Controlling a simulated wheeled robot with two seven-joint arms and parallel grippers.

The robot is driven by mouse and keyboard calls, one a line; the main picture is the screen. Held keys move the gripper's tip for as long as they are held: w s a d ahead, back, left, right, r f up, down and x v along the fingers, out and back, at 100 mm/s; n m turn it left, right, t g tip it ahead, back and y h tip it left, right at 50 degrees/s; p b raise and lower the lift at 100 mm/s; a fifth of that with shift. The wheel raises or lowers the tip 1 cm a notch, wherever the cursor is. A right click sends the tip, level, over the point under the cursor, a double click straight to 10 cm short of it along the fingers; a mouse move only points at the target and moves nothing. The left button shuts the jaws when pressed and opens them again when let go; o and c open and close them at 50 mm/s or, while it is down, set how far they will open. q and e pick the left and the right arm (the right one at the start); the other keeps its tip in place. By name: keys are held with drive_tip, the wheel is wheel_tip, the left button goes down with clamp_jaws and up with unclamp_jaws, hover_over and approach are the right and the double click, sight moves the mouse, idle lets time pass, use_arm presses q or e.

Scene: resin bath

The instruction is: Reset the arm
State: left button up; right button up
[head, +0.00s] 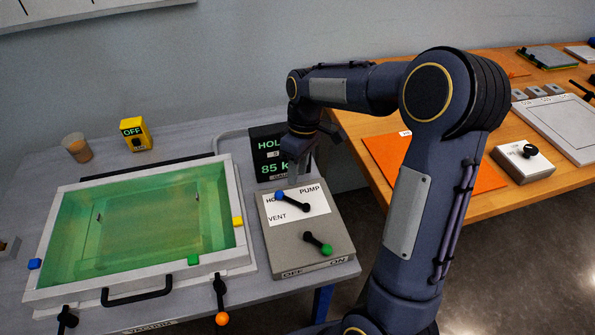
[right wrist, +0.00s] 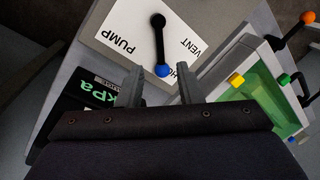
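My right arm reaches in from the right in the head view. My right gripper (head: 294,178) points down above the back of the grey control box (head: 330,247). In the right wrist view its two fingers (right wrist: 160,84) are apart with nothing between them gripped. The blue-tipped lever (head: 292,201) on the box lies just past the fingertips; its blue knob (right wrist: 162,70) shows in line with the gap, and I cannot tell the height between them. A green-tipped lever (head: 318,243) sits nearer the front, by the OFF and ON labels. My left gripper is not in view.
A resin bath (head: 244,252) with green liquid and a clear lid stands left of the box. A dark display (head: 268,152) reading 85 stands behind the box, close to the gripper. A wooden table (head: 478,208) with an orange sheet (head: 385,157) is at the right.

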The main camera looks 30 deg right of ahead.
drive_tip(key=s+a+r+m+t+y, duration=0.1)
drive_tip(key=s+a+r+m+t, duration=0.15)
drive_tip(key=s+r, duration=0.6)
drive_tip(key=s+a+m+t, duration=0.1)
drive_tip(key=s+m+t, duration=0.1)
drive_tip(key=s, duration=0.4)
drive_tip(key=s+a+f+m+t+y+p, duration=0.1)
drive_tip(key=s+a+m+t, duration=0.1)
drive_tip(key=s, duration=0.5)
drive_tip(key=shift+a+f+m, duration=0.15)
drive_tip(key=shift+a+m, duration=0.1)
drive_tip(key=shift+m, duration=0.5)
drive_tip(key=shift+t, duration=0.25)
